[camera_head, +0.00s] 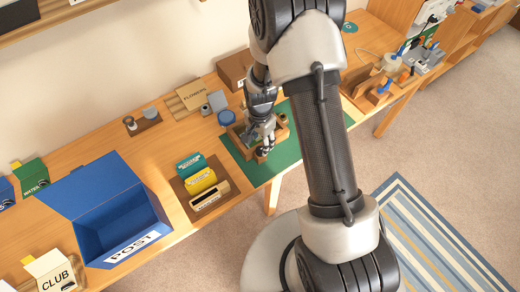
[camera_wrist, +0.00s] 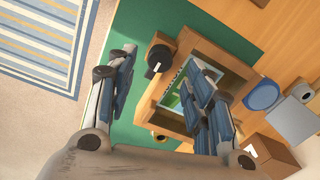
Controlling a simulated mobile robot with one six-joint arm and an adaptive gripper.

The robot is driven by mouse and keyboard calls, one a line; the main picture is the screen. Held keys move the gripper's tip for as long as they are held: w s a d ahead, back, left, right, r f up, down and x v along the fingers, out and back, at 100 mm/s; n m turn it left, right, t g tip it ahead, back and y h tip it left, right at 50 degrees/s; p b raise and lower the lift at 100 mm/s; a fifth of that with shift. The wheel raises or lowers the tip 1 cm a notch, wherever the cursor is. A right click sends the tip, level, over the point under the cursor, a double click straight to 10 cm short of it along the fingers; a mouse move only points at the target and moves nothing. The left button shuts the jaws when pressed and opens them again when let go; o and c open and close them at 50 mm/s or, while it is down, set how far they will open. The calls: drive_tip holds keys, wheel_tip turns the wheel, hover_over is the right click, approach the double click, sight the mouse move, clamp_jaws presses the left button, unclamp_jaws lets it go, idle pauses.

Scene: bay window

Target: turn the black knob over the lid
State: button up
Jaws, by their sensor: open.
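A wooden box (camera_wrist: 228,61) with a raised frame stands on a green mat (camera_wrist: 205,20). A green panel (camera_wrist: 181,96) shows inside the frame, partly behind my fingers; I cannot tell if it is the lid. The black knob (camera_wrist: 154,70) is on a wooden block at the box's near edge. My gripper (camera_wrist: 160,57) is open in the wrist view, one finger to the left of the knob and one to the right over the frame. I cannot tell if either finger touches it. In the camera_head view my gripper (camera_head: 264,142) is over the box and hides much of it.
A blue round thing (camera_head: 227,117), a grey upright piece (camera_head: 217,100) and a brown box (camera_head: 236,70) stand behind and left of the mat. A wooden rack (camera_head: 370,90) stands right.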

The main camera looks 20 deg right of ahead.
sight(260, 150)
wheel_tip(260, 150, down, 5)
drive_tip(key=shift+r+b, duration=0.1)
drive_tip(key=shift+b, duration=0.35)
drive_tip(key=c, duration=1)
